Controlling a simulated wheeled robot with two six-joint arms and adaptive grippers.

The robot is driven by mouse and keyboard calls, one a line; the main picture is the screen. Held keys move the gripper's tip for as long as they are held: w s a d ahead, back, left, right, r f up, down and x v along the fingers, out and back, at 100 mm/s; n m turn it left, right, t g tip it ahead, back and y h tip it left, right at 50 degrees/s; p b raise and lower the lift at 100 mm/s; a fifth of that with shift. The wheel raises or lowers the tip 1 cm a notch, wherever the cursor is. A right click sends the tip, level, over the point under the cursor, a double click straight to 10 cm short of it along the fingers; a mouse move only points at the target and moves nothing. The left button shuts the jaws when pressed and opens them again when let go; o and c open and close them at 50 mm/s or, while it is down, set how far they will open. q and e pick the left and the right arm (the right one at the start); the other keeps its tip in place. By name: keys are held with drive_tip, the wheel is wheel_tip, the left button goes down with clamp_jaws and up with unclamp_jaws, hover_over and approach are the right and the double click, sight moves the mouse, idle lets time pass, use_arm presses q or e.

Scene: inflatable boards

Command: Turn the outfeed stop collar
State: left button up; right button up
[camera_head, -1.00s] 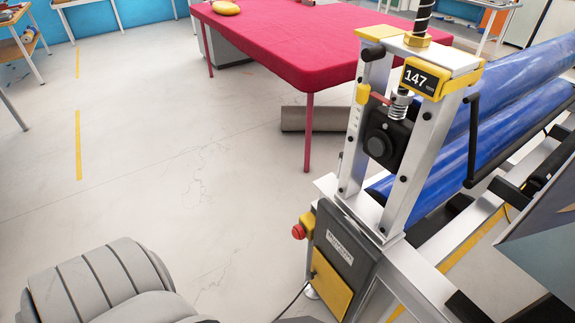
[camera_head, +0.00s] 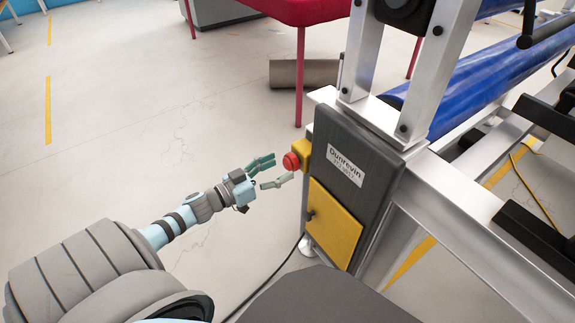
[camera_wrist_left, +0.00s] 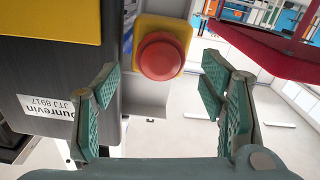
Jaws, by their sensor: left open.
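A red round stop button (camera_head: 291,161) sticks out from a yellow housing (camera_head: 302,150) on the left side of the machine's dark grey cabinet (camera_head: 342,170). In the left wrist view the red button (camera_wrist_left: 161,56) faces me from its yellow square housing (camera_wrist_left: 182,30). My left gripper (camera_head: 276,171) is open just left of the button, its fingers pointing at it. In the left wrist view the green finger pads (camera_wrist_left: 157,103) stand wide apart. The button lies between and beyond them, with no contact seen. My right gripper is not in view.
A yellow panel (camera_head: 334,225) is on the cabinet below the button. A black cable (camera_head: 262,281) runs along the floor. Metal uprights (camera_head: 428,80) and a blue roll (camera_head: 478,90) are to the right. A red table (camera_head: 285,10) stands behind. The floor at left is clear.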

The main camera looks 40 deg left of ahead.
sight(285, 165)
use_arm(q)
drive_tip(key=shift+x, duration=1.85)
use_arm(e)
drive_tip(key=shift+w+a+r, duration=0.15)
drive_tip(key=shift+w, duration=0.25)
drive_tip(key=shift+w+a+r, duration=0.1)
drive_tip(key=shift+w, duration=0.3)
